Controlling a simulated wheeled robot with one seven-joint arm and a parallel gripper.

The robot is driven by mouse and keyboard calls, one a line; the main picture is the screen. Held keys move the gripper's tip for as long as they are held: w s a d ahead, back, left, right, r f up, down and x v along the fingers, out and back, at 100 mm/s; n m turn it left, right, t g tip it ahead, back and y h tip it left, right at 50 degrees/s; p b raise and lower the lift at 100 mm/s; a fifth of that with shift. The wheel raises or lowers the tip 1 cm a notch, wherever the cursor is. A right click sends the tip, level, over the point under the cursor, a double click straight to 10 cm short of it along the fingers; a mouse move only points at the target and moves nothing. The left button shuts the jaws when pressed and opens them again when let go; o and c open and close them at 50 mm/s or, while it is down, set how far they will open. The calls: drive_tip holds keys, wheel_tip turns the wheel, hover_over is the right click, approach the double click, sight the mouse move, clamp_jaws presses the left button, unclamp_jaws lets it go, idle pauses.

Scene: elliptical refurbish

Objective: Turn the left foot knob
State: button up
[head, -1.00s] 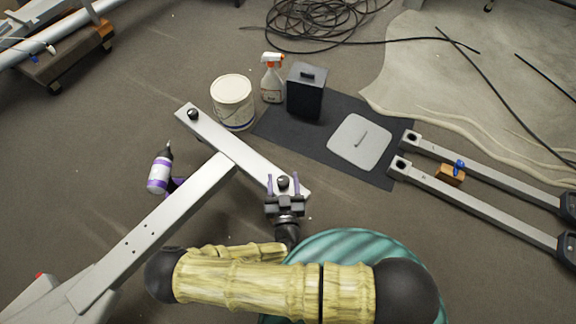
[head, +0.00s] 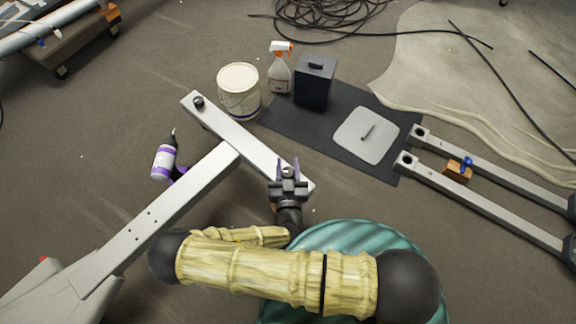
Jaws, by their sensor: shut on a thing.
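A grey T-shaped frame lies on the floor, its crossbar (head: 240,138) running from upper left to lower right. One black foot knob (head: 199,102) stands free on the crossbar's upper left end. My gripper (head: 288,170) is at the lower right end of the crossbar, shut on the other black foot knob there. That knob is mostly hidden between the fingers.
A white bucket (head: 239,90), a spray bottle (head: 280,68) and a black box (head: 315,82) stand behind the crossbar. A dark mat (head: 290,128) bears a grey plate (head: 365,136). A purple-and-white drill or bottle (head: 164,160) lies left of the frame. Two grey bars (head: 480,200) lie at right.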

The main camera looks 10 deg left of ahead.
drive_tip(key=shift+m+h, duration=0.3)
drive_tip(key=shift+h, duration=0.1)
drive_tip(key=m+h, duration=0.2)
drive_tip(key=h, duration=0.1)
drive_tip(key=m+h, duration=0.1)
drive_tip(key=h, duration=0.1)
drive_tip(key=shift+d, duration=0.3)
drive_tip(key=m+h, duration=0.1)
drive_tip(key=h, duration=0.1)
drive_tip(key=m+g+h, duration=0.1)
drive_tip(key=m+h, duration=0.1)
drive_tip(key=d+m+g+h, duration=0.1)
drive_tip(key=m+h, duration=0.1)
drive_tip(key=shift+h, duration=0.4)
drive_tip(key=m+g+h, duration=0.4)
drive_tip(key=g+h, duration=0.1)
drive_tip(key=shift+s+d+p, duration=0.25)
drive_tip(key=shift+d+p, duration=0.05)
drive_tip(key=shift+p, duration=0.05)
drive_tip(key=m+g+h, duration=0.2)
drive_tip(key=g, duration=0.1)
drive_tip(key=m+g, duration=0.1)
drive_tip(key=shift+s+d+m+h, duration=0.15)
drive_tip(key=shift+s+m+h, duration=0.15)
drive_tip(key=shift+h, duration=0.1)
drive_tip(key=shift+m+g, duration=0.3)
drive_tip(key=shift+g, duration=0.4)
